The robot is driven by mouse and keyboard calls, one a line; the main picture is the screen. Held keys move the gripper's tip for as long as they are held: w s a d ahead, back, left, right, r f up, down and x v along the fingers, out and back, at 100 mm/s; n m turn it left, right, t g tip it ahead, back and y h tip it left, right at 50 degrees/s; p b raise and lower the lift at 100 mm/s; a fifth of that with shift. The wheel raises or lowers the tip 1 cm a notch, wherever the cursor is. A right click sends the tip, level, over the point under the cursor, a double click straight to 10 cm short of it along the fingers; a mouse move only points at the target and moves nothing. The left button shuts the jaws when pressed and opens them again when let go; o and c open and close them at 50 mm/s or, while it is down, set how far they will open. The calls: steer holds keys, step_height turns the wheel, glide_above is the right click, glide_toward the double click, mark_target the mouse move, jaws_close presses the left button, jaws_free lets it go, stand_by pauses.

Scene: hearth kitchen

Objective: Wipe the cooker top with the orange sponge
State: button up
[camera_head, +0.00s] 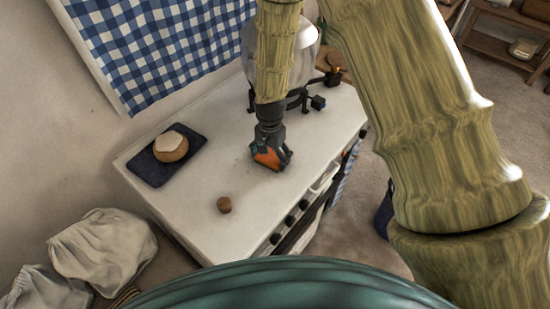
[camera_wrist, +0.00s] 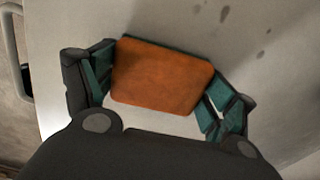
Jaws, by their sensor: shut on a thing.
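The orange sponge (camera_head: 267,158) is between the fingers of my gripper (camera_head: 271,161), at the middle of the white cooker top (camera_head: 180,208). In the wrist view the sponge (camera_wrist: 161,75) is a flat orange block with rounded corners, and the fingers of my gripper (camera_wrist: 160,85) are shut on its two short sides. The cooker top (camera_wrist: 185,22) beside it carries several dark spots (camera_wrist: 224,13). The sponge is at or close above the surface; I cannot tell if it touches.
A small brown cork-like piece (camera_head: 224,205) stands near the front. A dark blue mat (camera_head: 150,172) with a round white-topped brown item (camera_head: 171,147) lies at the left. A glass vessel on a black stand (camera_head: 300,98) is behind my gripper. Knobs (camera_head: 290,220) line the right edge.

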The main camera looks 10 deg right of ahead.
mark_target(250, 168)
steer(key=shift+w+a, duration=1.1)
steer(key=shift+w, duration=0.25)
steer(key=shift+w+a, duration=1.05)
steer(key=shift+w, duration=0.35)
steer(key=shift+w+a, duration=1.1)
steer(key=shift+w, duration=0.25)
steer(key=shift+s+a+r+p, duration=0.1)
steer(key=shift+s+a+p, duration=0.1)
steer(key=shift+s+a, duration=0.4)
steer(key=shift+s+a+p, duration=0.15)
steer(key=shift+s+a, duration=0.2)
steer(key=shift+a, duration=0.3)
steer(key=shift+s+d+p, duration=0.35)
steer(key=shift+s+d, duration=0.8)
steer(key=shift+s, duration=0.25)
